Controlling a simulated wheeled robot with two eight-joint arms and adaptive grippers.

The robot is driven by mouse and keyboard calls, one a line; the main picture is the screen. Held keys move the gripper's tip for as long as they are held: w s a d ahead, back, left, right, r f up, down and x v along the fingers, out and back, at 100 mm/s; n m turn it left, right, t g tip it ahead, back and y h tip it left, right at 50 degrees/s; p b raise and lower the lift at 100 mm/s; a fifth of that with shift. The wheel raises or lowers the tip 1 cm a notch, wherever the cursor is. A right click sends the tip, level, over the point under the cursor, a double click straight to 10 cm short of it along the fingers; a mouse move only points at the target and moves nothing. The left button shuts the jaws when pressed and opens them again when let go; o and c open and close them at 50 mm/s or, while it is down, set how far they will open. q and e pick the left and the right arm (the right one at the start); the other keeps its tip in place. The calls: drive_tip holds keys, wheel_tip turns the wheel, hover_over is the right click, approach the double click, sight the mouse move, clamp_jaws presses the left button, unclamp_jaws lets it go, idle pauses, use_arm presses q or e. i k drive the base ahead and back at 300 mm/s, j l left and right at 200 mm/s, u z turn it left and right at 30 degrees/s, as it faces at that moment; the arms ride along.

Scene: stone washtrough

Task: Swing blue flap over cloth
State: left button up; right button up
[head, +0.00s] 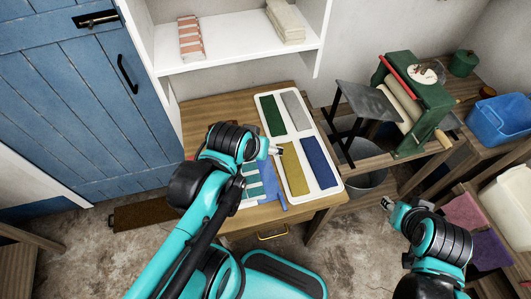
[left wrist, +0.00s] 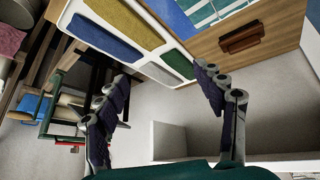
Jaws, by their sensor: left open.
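The blue flap (head: 267,192) lies low on the wooden table, partly hidden behind my left arm in the head view. The teal-and-white striped cloth (head: 253,182) lies against it. In the left wrist view the striped cloth (left wrist: 205,10) and blue surface show at the top edge, cut off by the frame; I cannot tell how the flap is hinged. My left gripper (head: 276,150) is above the white tray, apart from flap and cloth. Its fingers (left wrist: 160,98) are spread and empty. My right gripper (head: 388,203) is right of the table, its opening unclear.
The white tray (head: 320,187) holds green, grey, yellow and blue pads beside the flap. A brown block (left wrist: 243,37) lies on the table. A green mangle (head: 420,112), metal bucket (head: 368,178) and blue basin (head: 498,118) stand right. A white shelf (head: 240,52) is behind.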

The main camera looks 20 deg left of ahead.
sight(273, 191)
drive_tip(key=z, duration=0.45)
drive_tip(key=k+z, duration=0.1)
drive_tip(key=z, duration=0.35)
drive_tip(key=k+z, duration=0.1)
drive_tip(key=z, duration=0.8)
drive_tip(key=k+l+z, duration=0.2)
drive_tip(key=z, duration=0.2)
drive_tip(key=u, duration=0.4)
drive_tip(key=k+u, duration=0.1)
drive_tip(key=u, duration=0.75)
drive_tip(key=k+u, duration=0.1)
drive_tip(key=u, duration=0.75)
drive_tip(key=k+j+u, duration=0.1)
drive_tip(key=u, duration=0.35)
drive_tip(key=k+l+u, duration=0.1)
drive_tip(key=u, duration=0.2)
drive_tip(key=l, duration=0.1)
